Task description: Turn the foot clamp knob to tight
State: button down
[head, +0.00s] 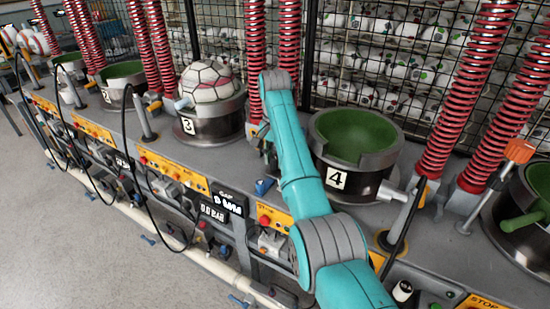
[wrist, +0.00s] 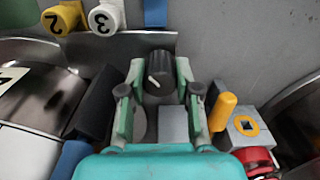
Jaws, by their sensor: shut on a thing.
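In the wrist view a black ribbed knob (wrist: 159,74) with a white pointer line stands between the two fingertips of my gripper (wrist: 160,80). I take it for the foot clamp knob; no label on it is readable. The fingers are closed on its left and right sides. The white line slants on the knob's face. A grey block lies below the knob between the fingers. In the head view my teal arm hides the knob and most of my gripper, beside the press marked 4.
Close by in the wrist view are a yellow lever (wrist: 222,111), a grey box with a yellow plate (wrist: 247,128) and a red knob (wrist: 258,160). White and yellow numbered pegs stand above. In the head view, the green-lined cup (head: 357,135) and red springs (head: 460,95) flank my arm.

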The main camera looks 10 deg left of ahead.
jog(key=m, duration=0.4)
jog(key=shift+m, duration=0.3)
jog(key=shift+a+m, duration=0.1)
jog(key=shift+m, duration=1.8)
jog(key=c, duration=0.8)
grip_release()
